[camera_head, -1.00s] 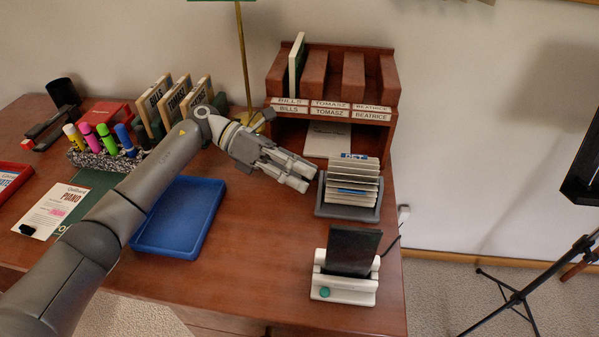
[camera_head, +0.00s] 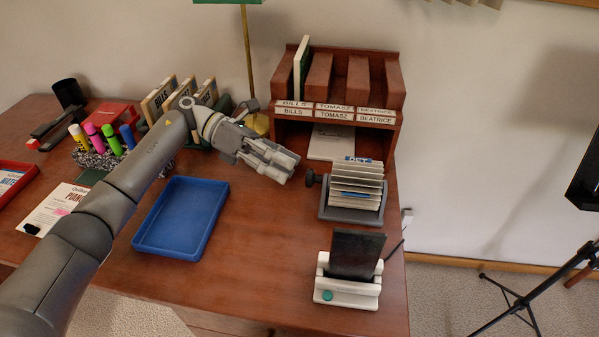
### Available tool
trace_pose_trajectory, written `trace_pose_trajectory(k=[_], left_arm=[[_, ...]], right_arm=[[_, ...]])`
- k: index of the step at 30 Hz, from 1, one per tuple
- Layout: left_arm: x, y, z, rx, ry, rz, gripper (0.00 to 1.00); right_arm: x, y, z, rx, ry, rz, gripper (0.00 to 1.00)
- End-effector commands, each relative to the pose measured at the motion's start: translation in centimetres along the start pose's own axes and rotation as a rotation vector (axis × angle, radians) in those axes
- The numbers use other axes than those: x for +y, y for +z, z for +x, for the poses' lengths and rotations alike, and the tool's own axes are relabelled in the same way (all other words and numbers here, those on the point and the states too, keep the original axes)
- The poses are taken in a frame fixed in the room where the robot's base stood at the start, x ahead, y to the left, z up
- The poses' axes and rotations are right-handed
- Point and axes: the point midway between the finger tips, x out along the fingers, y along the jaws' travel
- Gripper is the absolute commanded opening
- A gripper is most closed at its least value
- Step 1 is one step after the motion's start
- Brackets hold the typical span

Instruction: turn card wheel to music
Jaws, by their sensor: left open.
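The card wheel (camera_head: 354,194) stands near the right side of the wooden desk, in a dark grey base with a stack of white cards. A card with blue lettering sticks up at its back, and a blue strip shows lower among the cards. A dark round knob (camera_head: 310,177) is on its left side. My left gripper (camera_head: 286,170) is open and empty, just left of the knob and apart from it, fingers pointing right. My right gripper is not in view.
A blue tray (camera_head: 181,217) lies left on the desk. A white stand with a dark screen (camera_head: 355,255) is in front of the wheel. A wooden sorter (camera_head: 336,88) with name labels stands behind. A lamp pole (camera_head: 247,60) rises behind the gripper.

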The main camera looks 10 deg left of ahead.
Motion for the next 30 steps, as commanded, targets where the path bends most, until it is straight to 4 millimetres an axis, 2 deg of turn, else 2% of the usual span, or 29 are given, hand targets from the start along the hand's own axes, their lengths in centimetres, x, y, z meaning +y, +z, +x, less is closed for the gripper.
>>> trace_pose_trajectory(k=[1, 6, 12, 25, 28, 30], left_arm=[[0.1, 0.1, -1.3, -0.001, 0.006, -0.002, 0.54], [0.1, 0.1, -4.7, -0.002, 0.004, -0.001, 0.54], [0.0, 0.0, -6.8, -0.001, 0.002, 0.000, 0.54], [-0.1, 0.2, -7.2, -0.008, 0.000, 0.001, 0.54], [-0.4, 1.7, -6.9, -0.060, -0.002, 0.007, 0.54], [-0.9, 3.9, -6.6, -0.142, -0.006, 0.010, 0.54]], right_arm=[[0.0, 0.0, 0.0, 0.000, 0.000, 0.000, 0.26], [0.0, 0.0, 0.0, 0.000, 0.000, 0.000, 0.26], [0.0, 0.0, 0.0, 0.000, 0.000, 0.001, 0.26], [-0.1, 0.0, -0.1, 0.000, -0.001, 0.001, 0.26], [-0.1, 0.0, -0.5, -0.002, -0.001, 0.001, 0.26], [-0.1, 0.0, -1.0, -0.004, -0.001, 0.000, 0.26]])
